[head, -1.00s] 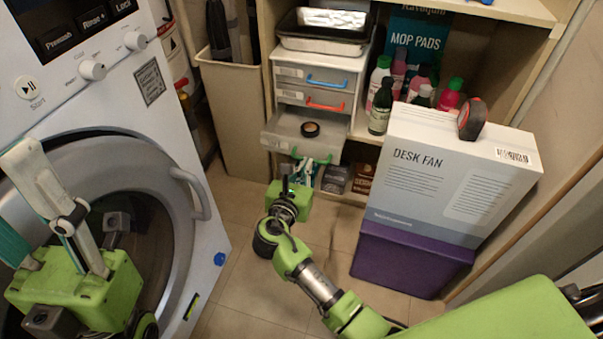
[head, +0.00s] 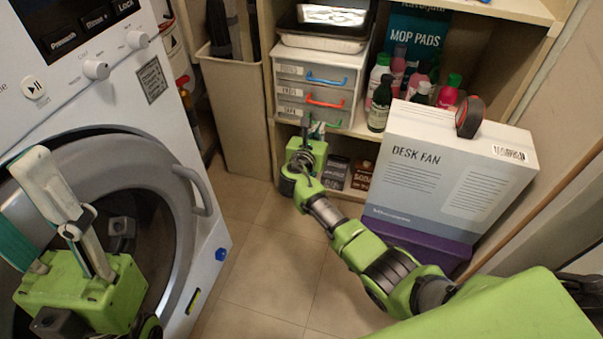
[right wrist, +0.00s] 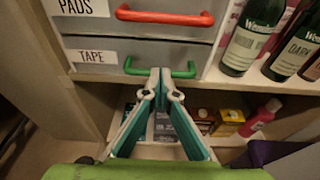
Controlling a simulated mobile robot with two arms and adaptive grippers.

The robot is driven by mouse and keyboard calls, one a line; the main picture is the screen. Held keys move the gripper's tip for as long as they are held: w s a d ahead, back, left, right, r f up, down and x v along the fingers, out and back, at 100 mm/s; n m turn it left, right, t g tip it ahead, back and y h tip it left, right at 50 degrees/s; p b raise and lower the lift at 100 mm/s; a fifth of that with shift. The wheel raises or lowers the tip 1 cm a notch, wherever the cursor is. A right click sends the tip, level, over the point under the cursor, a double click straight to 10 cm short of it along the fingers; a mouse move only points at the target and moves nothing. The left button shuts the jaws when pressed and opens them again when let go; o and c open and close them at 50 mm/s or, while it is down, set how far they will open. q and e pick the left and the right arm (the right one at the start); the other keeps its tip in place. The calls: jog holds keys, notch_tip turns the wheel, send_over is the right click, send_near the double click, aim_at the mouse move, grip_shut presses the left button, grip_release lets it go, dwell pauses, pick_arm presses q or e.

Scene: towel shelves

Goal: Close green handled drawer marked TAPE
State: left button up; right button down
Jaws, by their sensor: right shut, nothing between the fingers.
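The TAPE drawer (right wrist: 160,50) is the lowest of three grey drawers in a small white unit. Its front looks level with the drawers above it, and its inside is hidden. Its green handle (right wrist: 184,73) shows in the right wrist view; in the head view my gripper partly covers it. My right gripper (right wrist: 160,72) is shut and empty, its fingertips at the middle of the green handle, touching or nearly so. It also shows in the head view (head: 305,120). My left gripper (head: 55,190) is in front of the washer door, apart from the drawers; its opening is unclear.
Drawers with red (head: 325,103) and blue (head: 327,80) handles sit above, shut. Bottles (head: 379,105) stand right of the unit. A desk fan box (head: 420,185) rests on a purple bin (head: 425,243). A washer (head: 165,100) is at left. Floor between is clear.

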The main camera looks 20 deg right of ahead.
jog(key=shift+w+d+r, duration=0.2)
jog(key=shift+r, duration=0.1)
